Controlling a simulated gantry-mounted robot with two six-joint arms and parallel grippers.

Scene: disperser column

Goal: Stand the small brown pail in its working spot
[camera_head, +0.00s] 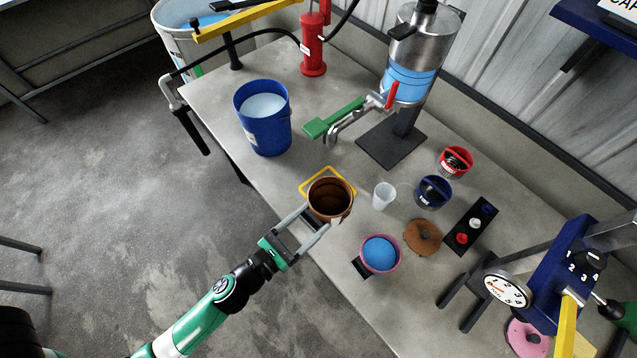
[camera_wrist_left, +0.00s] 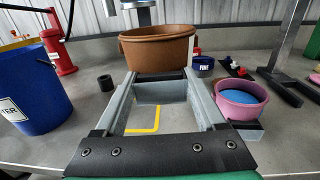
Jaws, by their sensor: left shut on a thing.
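The small brown pail (camera_head: 330,197) is upright and empty inside as far as I see. The pail (camera_wrist_left: 157,50) appears held above the table, over a yellow square outline (camera_head: 312,180). The outline's far-left edges show past the pail; a yellow corner also shows between the fingers in the left wrist view (camera_wrist_left: 155,122). My right gripper is not in view.
A blue bucket (camera_head: 268,135) stands left of the pail. A white cup (camera_head: 384,196), a pink-rimmed tub (camera_head: 380,256) and a brown disc (camera_head: 422,238) lie to the right. The table's front edge is close.

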